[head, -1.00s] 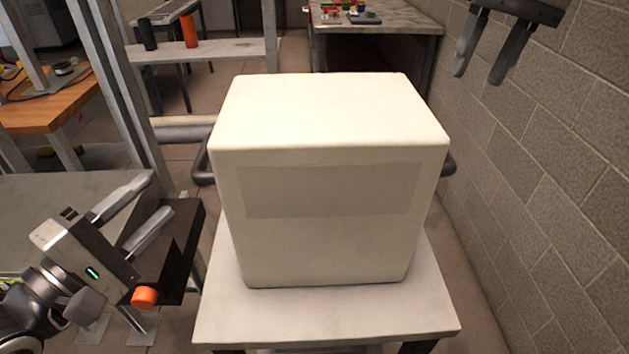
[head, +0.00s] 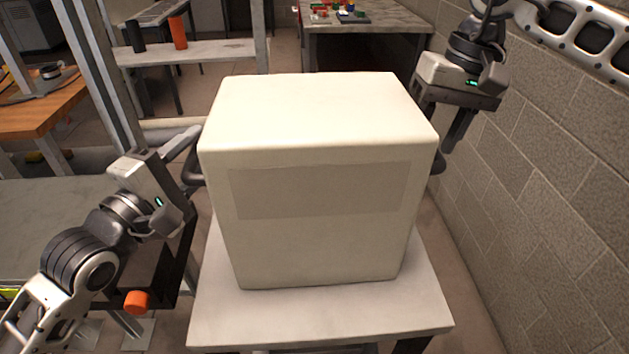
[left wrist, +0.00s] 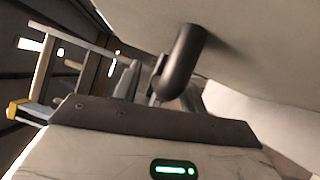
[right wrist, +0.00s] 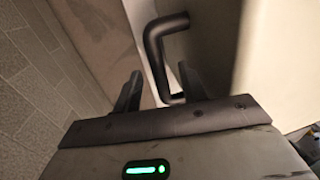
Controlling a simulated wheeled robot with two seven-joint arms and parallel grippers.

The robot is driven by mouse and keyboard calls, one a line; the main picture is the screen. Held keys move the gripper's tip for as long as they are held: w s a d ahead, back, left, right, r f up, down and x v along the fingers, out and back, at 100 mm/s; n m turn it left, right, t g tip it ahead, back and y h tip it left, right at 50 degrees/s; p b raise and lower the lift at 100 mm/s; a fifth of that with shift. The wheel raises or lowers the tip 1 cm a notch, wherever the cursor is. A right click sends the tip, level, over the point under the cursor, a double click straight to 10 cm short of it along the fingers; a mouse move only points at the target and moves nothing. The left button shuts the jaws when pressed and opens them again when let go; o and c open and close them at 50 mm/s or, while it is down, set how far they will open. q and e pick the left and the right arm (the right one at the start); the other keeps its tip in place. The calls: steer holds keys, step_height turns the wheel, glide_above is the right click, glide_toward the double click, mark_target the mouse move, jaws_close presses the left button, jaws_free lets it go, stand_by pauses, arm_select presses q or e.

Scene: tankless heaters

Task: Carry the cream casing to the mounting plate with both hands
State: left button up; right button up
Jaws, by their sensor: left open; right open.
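The cream casing (head: 318,113) stands upright on a small pale table (head: 320,318). It has a dark bar handle on each side: the left handle (left wrist: 184,62) and the right handle (right wrist: 154,50). In the head view the left handle (head: 192,172) and right handle (head: 437,164) show only partly. My left gripper (head: 190,152) is open beside the left handle, its fingers pointing toward it. My right gripper (head: 438,132) is open by the casing's right side. In the right wrist view its fingers (right wrist: 160,86) point at the right handle and hold nothing. I cannot make out the mounting plate.
A block wall (head: 540,190) runs close along the right side. A metal post (head: 105,80) and grey bench (head: 45,215) stand on the left. An orange knob (head: 136,302) on a black part is below my left gripper. A workbench (head: 365,38) stands behind.

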arm_select(q)
jaws_close()
arm_select(e)
jaws_close()
stand_by(1.0)
